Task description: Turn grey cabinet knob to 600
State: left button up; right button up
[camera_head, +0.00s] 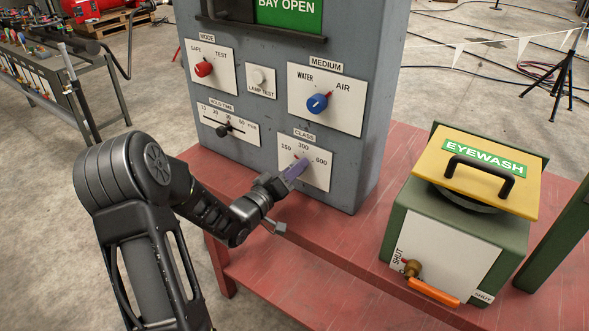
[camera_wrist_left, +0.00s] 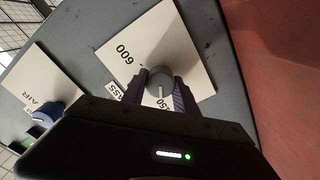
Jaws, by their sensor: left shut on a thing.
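The grey cabinet (camera_head: 262,112) stands on a red bench and carries a white CLASS plate (camera_head: 318,179) marked 150, 300 and 600. My left gripper (camera_head: 293,170) reaches this plate from the left and hides most of its knob in the head view. In the left wrist view, the round grey knob (camera_wrist_left: 159,78) sits between the two purple-grey fingers (camera_wrist_left: 160,92), which are shut on it. Its white line points roughly toward the partly covered 150. The 600 shows clear of the fingers; the 300 is hidden there. My right gripper is not in view.
A green eyewash box (camera_head: 440,235) with an orange-handled valve stands at the right. The red bench (camera_head: 345,232) is bare between box and cabinet.

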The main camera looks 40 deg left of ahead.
pick_arm(q)
grip_shut()
